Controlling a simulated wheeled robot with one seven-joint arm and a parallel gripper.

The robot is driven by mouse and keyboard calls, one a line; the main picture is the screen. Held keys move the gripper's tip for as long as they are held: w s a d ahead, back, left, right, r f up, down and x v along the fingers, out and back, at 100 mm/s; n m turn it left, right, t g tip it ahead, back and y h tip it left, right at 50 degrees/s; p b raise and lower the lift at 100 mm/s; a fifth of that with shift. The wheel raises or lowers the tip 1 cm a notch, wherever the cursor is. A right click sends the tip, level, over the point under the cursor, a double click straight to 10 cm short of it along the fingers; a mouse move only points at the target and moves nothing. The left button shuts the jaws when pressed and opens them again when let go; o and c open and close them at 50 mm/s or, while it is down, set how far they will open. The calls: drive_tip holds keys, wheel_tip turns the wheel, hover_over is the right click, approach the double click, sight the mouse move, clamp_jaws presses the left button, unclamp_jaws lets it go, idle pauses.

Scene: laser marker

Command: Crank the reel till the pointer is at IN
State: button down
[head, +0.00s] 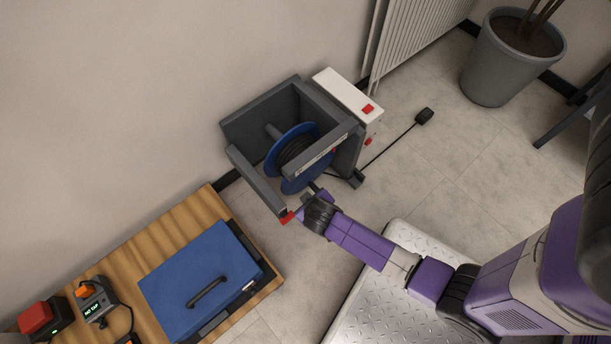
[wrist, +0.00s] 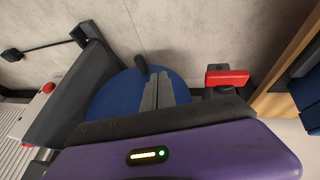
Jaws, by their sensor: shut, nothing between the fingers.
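The reel (head: 290,158) has blue flanges and dark cable wound on it, and sits in a grey frame (head: 262,105). A pale scale strip (head: 318,160) runs along the frame's front bar with a small red mark near its right end; its lettering is too small to read. In the wrist view the blue reel flange (wrist: 112,96) has a dark crank knob (wrist: 141,64) sticking out. My gripper (wrist: 160,80) is shut and empty, its fingertips in front of the flange, just right of the knob. In the head view my gripper (head: 313,187) is at the reel's lower front.
A red block (head: 287,217) is at the frame's lower front corner. A white box (head: 345,92) with a red switch adjoins the frame on the right. A wooden bench (head: 180,222) with a blue case stands left.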

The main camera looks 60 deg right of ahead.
drive_tip(key=w+d+f+m+g+b, duration=0.1)
drive_tip(key=w+d+f+g+b, duration=0.1)
drive_tip(key=w+d+f+b, duration=0.2)
wheel_tip(320, 180, down, 3)
drive_tip(key=shift+d+f+h, duration=0.1)
drive_tip(key=shift+d+h, duration=0.3)
drive_tip(key=shift+d, duration=0.6)
drive_tip(key=shift+s+d+f+h+b, duration=0.15)
drive_tip(key=shift+d+h+b, duration=0.1)
drive_tip(key=shift+h+b, duration=0.3)
